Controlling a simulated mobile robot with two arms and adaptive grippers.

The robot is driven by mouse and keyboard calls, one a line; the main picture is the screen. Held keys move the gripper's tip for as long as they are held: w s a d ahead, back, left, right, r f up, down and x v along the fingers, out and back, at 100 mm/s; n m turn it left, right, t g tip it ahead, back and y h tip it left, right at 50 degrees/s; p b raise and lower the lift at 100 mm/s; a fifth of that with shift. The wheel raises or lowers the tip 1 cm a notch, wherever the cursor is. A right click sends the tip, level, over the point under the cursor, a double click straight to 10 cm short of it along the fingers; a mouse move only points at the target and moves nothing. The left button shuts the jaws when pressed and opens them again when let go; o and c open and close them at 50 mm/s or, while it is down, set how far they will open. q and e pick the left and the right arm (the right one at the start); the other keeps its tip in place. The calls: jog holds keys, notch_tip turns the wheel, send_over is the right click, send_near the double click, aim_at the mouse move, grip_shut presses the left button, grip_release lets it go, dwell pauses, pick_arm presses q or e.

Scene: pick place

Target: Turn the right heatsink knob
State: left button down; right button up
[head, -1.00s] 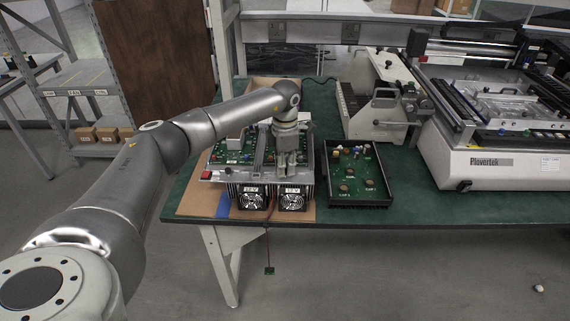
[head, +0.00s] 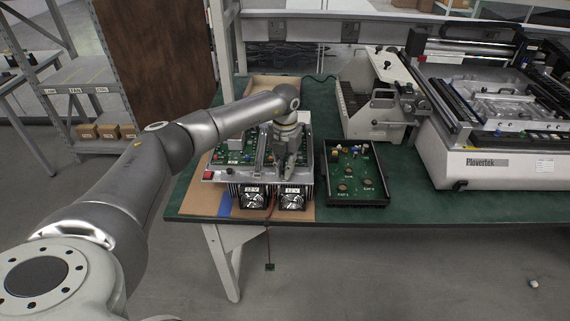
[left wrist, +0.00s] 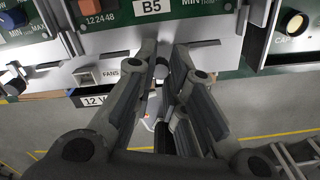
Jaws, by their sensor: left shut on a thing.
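The test unit (head: 232,176) stands on the table with green boards on top and two fans with black heatsinks at its front. Its right fan (head: 292,202) is below my left gripper (head: 290,163). In the left wrist view, my left gripper (left wrist: 165,62) points at the unit's front edge, its fingers close together and turned at an angle. A small grey round knob (left wrist: 160,72) shows between the fingertips, partly hidden by them. My right gripper is out of view.
A black tray (head: 326,199) with a green board and round parts lies close to the right of the unit. A grey machine (head: 370,130) and the large Plovertek machine (head: 520,182) stand farther right. The table's front edge is near the fans.

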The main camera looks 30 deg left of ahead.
pick_arm(q)
jog(key=n+p, duration=0.1)
jog(key=n, duration=0.3)
jog(key=shift+n+p, duration=0.3)
jog(key=shift+p, duration=0.05)
jog(key=n+p, duration=0.2)
jog(key=n, duration=0.2)
jog(key=shift+n, duration=0.3)
jog(key=n+p, duration=0.3)
jog(key=n, duration=0.3)
jog(key=shift+s, duration=0.1)
jog(key=shift+n+p, duration=1.1)
jog(key=shift+n, duration=0.6)
jog(key=shift+f, duration=0.1)
jog(key=c, duration=1.4)
grip_release()
